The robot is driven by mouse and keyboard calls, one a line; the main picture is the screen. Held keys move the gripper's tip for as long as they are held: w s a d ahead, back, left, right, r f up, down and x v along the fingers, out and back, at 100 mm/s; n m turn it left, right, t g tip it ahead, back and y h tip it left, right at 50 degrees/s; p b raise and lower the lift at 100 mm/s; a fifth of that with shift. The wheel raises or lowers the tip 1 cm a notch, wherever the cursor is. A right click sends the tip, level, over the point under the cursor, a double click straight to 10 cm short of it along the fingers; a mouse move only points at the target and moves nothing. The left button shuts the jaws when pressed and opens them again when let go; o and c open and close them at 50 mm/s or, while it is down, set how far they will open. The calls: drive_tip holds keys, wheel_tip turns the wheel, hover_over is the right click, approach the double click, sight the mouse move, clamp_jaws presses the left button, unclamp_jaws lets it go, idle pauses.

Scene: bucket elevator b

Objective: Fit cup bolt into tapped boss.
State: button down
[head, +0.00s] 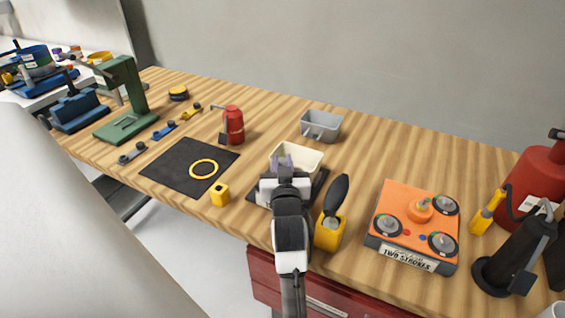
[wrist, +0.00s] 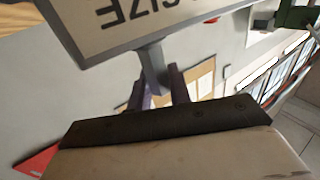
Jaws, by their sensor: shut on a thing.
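My gripper (head: 281,163) is low over the table, in front of a cream open bucket (head: 312,156). Its purple fingers also show in the wrist view (wrist: 160,92), closed on a narrow grey part (wrist: 152,64). I cannot tell whether this is the cup bolt; its end is not clear. The tapped boss is not clearly identifiable. A small yellow block (head: 220,195) with a dark hole on top stands left of my gripper. A grey bucket (head: 322,126) with two small pegs on its front stands behind the cream one.
An orange box (head: 402,232) with several knobs stands right of a black-handled yellow tool (head: 330,228). A black mat (head: 165,170) bears a yellow ring. A red bottle (head: 233,125) stands farther back. A lettered plate (wrist: 120,25) fills the upper wrist view.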

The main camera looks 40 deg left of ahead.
drive_tip(key=shift+f+b, duration=0.35)
drive_tip(key=shift+f, duration=0.2)
drive_tip(key=c, duration=1.2)
unclamp_jaws()
drive_tip(key=shift+s+d, duration=0.1)
